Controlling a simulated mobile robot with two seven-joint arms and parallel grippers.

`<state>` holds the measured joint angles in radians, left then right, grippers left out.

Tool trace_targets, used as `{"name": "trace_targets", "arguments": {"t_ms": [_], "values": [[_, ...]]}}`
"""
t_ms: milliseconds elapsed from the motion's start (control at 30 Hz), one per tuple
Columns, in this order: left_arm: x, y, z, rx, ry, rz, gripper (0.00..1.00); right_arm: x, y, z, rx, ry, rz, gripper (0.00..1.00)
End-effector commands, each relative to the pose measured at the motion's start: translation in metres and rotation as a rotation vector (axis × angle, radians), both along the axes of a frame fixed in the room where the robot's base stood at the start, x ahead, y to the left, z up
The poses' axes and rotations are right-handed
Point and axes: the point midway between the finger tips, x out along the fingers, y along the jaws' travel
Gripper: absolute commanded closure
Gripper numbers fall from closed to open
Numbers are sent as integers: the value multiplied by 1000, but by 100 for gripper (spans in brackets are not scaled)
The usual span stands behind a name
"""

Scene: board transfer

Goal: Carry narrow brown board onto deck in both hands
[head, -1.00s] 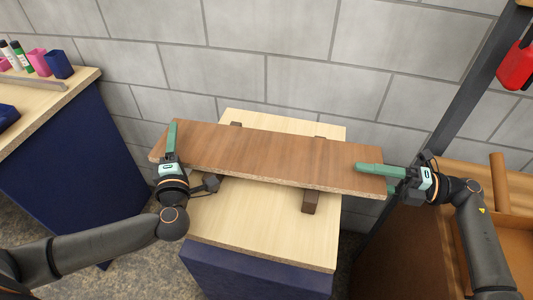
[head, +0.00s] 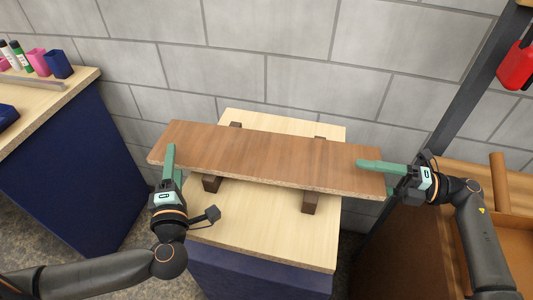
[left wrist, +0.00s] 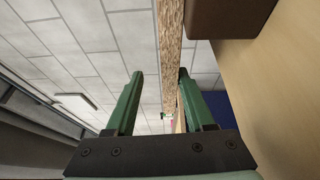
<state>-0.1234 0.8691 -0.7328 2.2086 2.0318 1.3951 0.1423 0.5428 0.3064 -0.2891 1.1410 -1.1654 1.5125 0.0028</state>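The lower finger is mostly hidden by the board.
The blocks (head: 310,202) and (head: 211,184) stand under the board. A workbench (head: 85,85) with cups and bottles is at the left. A wooden-topped unit (head: 510,170) and a dark post (head: 455,110) are at the right. A block wall (head: 290,50) stands behind.

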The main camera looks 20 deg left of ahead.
Motion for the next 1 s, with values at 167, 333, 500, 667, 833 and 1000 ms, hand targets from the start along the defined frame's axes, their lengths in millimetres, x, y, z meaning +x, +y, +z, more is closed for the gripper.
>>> {"name": "trace_targets", "arguments": {"t_ms": [167,333,500,667,833,1000], "values": [[0,0,-3,0,-2,-1,48,-8,1,-24,-3,54,0,19],[1,0,-3,0,-2,-1,48,-7,-3,-24,-5,51,0,19],[0,0,-3,0,-2,-1,48,-5,-25,-18,-10,36,-4,19],[0,0,-3,0,-2,-1,48,-3,-51,-11,-12,22,-4,19],[0,0,-2,0,-2,-1,48,-2,-69,-4,-11,8,-3,19],[0,0,-1,0,-1,-1,48,-1,-76,1,-9,0,-2,19]]}}
